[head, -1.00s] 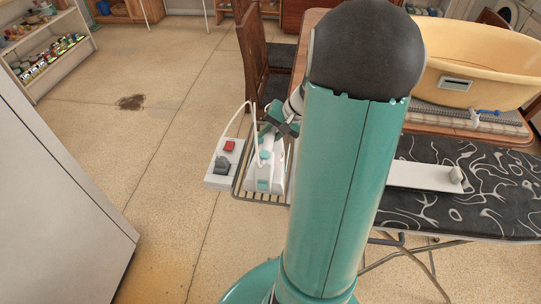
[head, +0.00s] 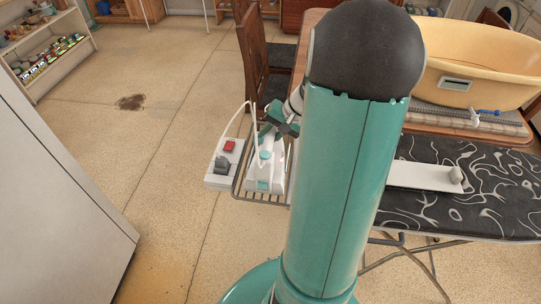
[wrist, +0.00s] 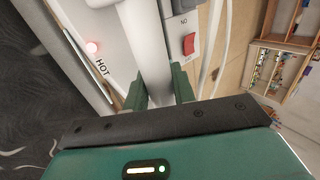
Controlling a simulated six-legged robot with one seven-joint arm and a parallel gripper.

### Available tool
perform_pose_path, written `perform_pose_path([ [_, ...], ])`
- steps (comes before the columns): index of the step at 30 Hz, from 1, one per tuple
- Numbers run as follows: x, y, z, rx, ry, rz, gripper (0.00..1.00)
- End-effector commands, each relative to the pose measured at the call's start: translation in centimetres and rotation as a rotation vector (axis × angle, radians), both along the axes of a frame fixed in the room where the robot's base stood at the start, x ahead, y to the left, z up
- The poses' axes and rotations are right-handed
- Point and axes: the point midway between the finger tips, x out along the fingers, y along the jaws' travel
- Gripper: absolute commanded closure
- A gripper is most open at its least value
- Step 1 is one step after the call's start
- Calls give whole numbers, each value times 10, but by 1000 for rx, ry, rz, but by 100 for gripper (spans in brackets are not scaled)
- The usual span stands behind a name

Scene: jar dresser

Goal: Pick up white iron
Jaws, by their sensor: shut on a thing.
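The white iron (head: 268,177) with teal parts stands on the wire rest at the left end of the ironing board. In the wrist view, the white iron (wrist: 146,40) runs between the two green fingers of my gripper (wrist: 165,88). My gripper also shows in the head view (head: 281,118), at the top of the iron, partly hidden by my arm. It is shut on a white part of the iron, which looks like its handle. The underside of the iron is hidden.
A grey switch box (head: 223,165) with a red switch sits left of the iron, with a white cord looping above. The dark patterned ironing board (head: 460,205) extends right. A yellow tub (head: 480,60) and a wooden chair (head: 255,60) stand behind.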

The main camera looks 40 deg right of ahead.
Motion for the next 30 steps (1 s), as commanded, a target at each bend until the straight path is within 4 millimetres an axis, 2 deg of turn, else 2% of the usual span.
perform_pose_path([
  [17, 1, -1, 4, -3, -4, -1, 100],
  [28, 1, -1, 35, -5, -5, 0, 100],
  [30, -6, -2, 41, -4, -5, -2, 100],
])
